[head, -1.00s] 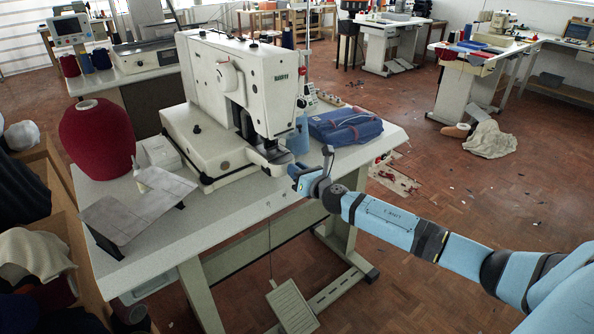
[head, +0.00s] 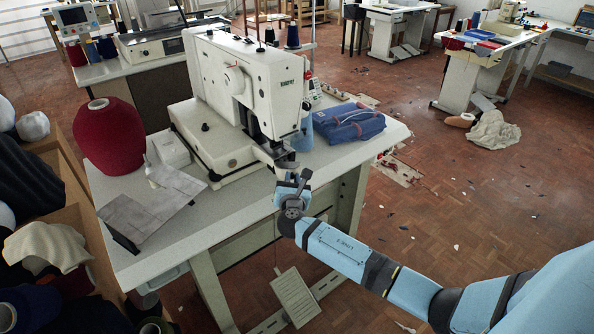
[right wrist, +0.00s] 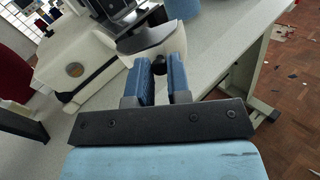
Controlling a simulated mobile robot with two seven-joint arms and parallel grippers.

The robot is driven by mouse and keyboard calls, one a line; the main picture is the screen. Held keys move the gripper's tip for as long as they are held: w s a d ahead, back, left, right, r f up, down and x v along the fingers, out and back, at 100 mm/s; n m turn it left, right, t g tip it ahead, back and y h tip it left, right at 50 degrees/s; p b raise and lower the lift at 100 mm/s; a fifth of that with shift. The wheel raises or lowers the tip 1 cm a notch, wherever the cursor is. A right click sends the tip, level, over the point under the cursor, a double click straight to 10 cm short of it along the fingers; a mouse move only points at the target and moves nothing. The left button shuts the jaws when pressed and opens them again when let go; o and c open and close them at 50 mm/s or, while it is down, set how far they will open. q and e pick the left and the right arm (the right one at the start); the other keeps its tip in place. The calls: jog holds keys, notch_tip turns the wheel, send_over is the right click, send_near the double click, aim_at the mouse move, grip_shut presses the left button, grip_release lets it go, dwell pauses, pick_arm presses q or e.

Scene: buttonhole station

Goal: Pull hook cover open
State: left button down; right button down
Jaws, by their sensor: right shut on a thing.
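The white buttonhole machine (head: 215,140) stands on the table. Its hook cover (right wrist: 165,38) is a cream, rounded piece at the front, under the dark work clamp, in the right wrist view. A small dark knob (right wrist: 159,66) on the cover's near side sits between my fingers. My right gripper (right wrist: 160,72) has its two blue fingers on either side of this knob and is shut on it. In the head view my right gripper (head: 287,182) is at the table's front edge, just before the machine's front end, and its wrist partly hides the contact. My left gripper is not in view.
A red yarn cone (head: 108,140) and a grey sloped plate (head: 150,207) are on the table's left. A blue folded bag (head: 343,126) and a blue cone (head: 305,133) are right of the machine. A pedal (head: 296,297) is below. The floor at right is mostly open.

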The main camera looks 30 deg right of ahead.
pick_arm(q)
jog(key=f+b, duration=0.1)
jog(key=b, duration=0.2)
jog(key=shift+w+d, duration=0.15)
pick_arm(e)
jog(key=w+a+m+g+h, duration=0.2)
jog(key=a+m+g+h, duration=0.5)
jog(key=m+g, duration=0.4)
jog(key=g+h, duration=0.1)
jog(key=g, duration=0.2)
jog(key=shift+w+a+g, duration=0.3)
jog(key=shift+a, duration=0.1)
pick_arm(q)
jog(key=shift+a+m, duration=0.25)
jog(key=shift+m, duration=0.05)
pick_arm(e)
jog(key=c, duration=1.1)
grip_release()
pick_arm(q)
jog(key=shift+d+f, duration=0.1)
